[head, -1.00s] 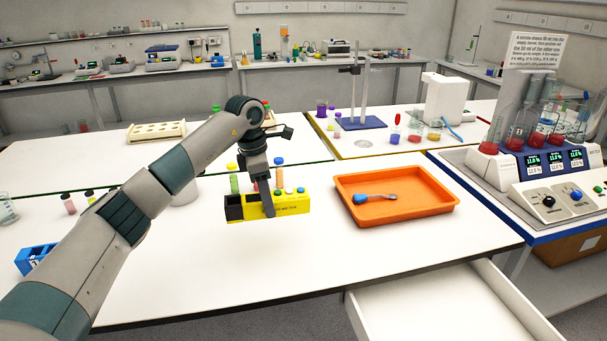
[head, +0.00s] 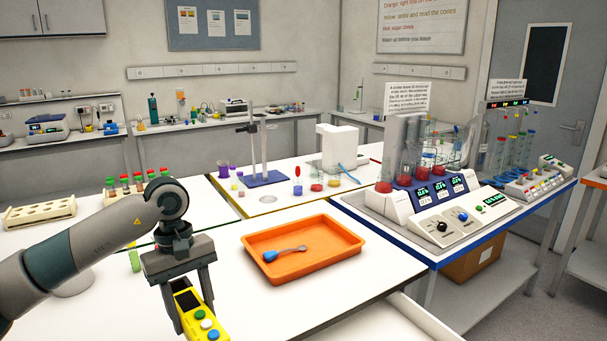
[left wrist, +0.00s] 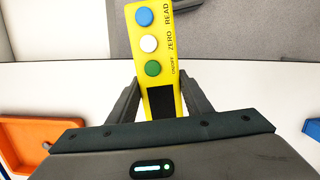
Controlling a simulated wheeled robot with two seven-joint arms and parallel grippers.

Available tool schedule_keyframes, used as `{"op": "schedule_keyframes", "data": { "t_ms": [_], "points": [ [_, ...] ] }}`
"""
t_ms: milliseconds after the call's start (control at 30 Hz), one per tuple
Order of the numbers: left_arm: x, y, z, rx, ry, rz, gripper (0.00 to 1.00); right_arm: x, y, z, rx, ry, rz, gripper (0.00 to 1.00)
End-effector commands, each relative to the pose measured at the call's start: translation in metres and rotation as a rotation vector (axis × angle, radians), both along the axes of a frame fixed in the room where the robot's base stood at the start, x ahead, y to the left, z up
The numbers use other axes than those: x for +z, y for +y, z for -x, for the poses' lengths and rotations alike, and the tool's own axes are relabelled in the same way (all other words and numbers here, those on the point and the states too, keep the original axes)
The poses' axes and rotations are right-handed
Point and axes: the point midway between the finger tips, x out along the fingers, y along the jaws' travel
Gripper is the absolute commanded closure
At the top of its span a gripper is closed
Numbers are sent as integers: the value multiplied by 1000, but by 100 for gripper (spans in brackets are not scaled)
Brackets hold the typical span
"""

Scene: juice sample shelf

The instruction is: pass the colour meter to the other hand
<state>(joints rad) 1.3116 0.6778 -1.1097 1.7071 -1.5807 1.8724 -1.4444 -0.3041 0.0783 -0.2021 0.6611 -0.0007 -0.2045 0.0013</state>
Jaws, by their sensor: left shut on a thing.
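The colour meter (head: 202,316) is a yellow block with a dark screen and green, white and blue buttons. My left gripper (head: 192,312) is shut on it and holds it at the bottom of the head view, in front of the white table. In the left wrist view the meter (left wrist: 158,50) sticks out beyond the fingers of my left gripper (left wrist: 158,98), with its READ, ZERO and ON/OFF labels showing. The fingers grip it at its screen end. My right gripper is in neither view.
An orange tray (head: 335,254) with a blue-ended spoon (head: 284,253) lies on the white table right of my left gripper. Beyond it stand a retort stand (head: 263,179) and small coloured containers. A blue-edged bench with instruments (head: 447,221) is at right.

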Motion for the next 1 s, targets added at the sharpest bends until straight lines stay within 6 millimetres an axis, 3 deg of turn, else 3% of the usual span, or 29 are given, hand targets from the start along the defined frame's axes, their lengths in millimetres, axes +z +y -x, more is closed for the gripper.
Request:
{"op": "schedule_keyframes", "data": {
  "t_ms": [200,400,1000],
  "points": [
    [-6,-13,59,-446,-2,0,88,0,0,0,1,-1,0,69],
    [-10,-15,87,-650,-2,1,88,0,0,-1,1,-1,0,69],
    [-11,-15,93,-695,-3,2,88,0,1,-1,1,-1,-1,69]
  ]
}}
